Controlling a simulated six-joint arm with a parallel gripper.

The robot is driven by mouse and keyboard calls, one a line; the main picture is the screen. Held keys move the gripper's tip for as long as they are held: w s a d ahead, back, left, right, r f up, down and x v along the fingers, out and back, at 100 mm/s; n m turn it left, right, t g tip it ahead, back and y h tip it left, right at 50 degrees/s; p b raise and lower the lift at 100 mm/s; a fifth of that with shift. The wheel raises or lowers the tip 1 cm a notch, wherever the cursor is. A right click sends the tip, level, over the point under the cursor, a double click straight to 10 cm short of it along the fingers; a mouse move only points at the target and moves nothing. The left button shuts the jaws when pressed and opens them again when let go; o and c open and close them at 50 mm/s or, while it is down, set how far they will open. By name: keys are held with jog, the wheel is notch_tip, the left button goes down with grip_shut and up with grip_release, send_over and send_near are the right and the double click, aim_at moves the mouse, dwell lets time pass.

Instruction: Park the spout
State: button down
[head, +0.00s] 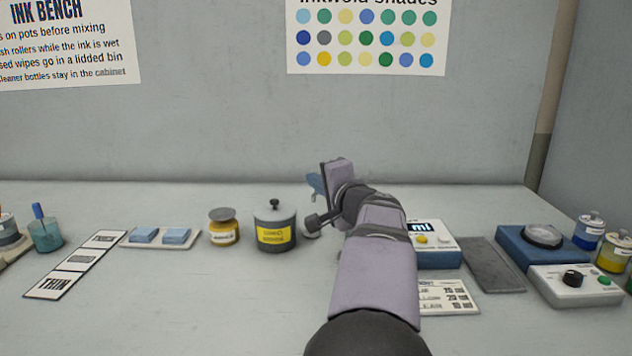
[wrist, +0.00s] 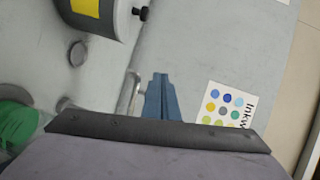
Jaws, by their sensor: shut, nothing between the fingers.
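My gripper (head: 315,184) is raised above the bench right of the dark lidded pot in the head view, its blue fingers pointing left. In the wrist view its two blue fingers (wrist: 161,78) are together, with nothing between them. A pale metallic tube, which looks like the spout (wrist: 127,96), is just left of the fingers in the wrist view. I cannot tell whether they touch.
The lidded pot (head: 275,230) with a yellow label stands close left of my gripper; it also shows in the wrist view (wrist: 113,12). A yellow jar (head: 223,229) and a tray of blue blocks (head: 160,243) are farther left. A grey mat (head: 492,265) lies right. The front bench is mostly clear.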

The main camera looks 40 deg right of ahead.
jog(key=shift+s, duration=0.15)
jog(key=v, duration=0.7)
dwell(0.4)
jog(key=w+a+f+n+g+y+p, duration=0.2)
jog(key=a+f+n+g+y+p, duration=0.15)
jog(key=a+p, duration=0.7)
jog(key=w+a+f+n+g+y+p, duration=0.1)
jog(key=a+f+n+g+y+p, duration=0.15)
jog(key=a+n+y+p, duration=0.7)
jog(key=s+a+r+n+g+h+p, duration=0.2)
jog(key=s+a+n+g+h+p, duration=0.5)
jog(key=s+a+p, duration=0.8)
jog(key=shift+s+n+g+p, duration=0.3)
jog(key=shift+s+g+p, duration=0.05)
jog(key=shift+s+g, duration=0.8)
